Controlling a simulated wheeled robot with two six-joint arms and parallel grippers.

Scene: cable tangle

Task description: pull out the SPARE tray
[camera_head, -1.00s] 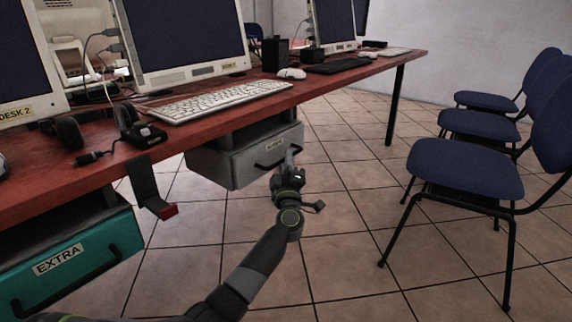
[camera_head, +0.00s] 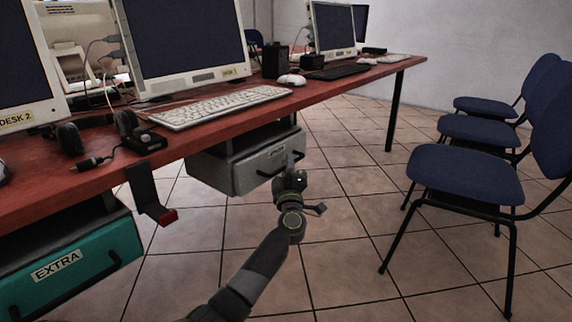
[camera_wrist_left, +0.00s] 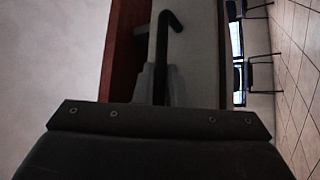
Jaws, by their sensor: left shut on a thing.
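The grey tray (camera_head: 248,173) hangs under the red desk, in the middle of the head view. Its front bears a small label, too small to read, and a dark bar handle (camera_head: 264,171). My left gripper (camera_head: 292,164) is at the right end of this handle and shut on it. In the left wrist view the black handle (camera_wrist_left: 168,40) runs down between the grey fingers (camera_wrist_left: 158,86), with the pale tray front (camera_wrist_left: 196,60) behind. The tray stands a little out of its housing. My right gripper is not in view.
A teal tray labelled EXTRA (camera_head: 75,270) is at the lower left. A black bracket with a red end (camera_head: 150,195) hangs from the desk edge (camera_head: 215,131) between the trays. Blue chairs (camera_head: 465,168) stand at the right. The tiled floor (camera_head: 350,240) between is clear.

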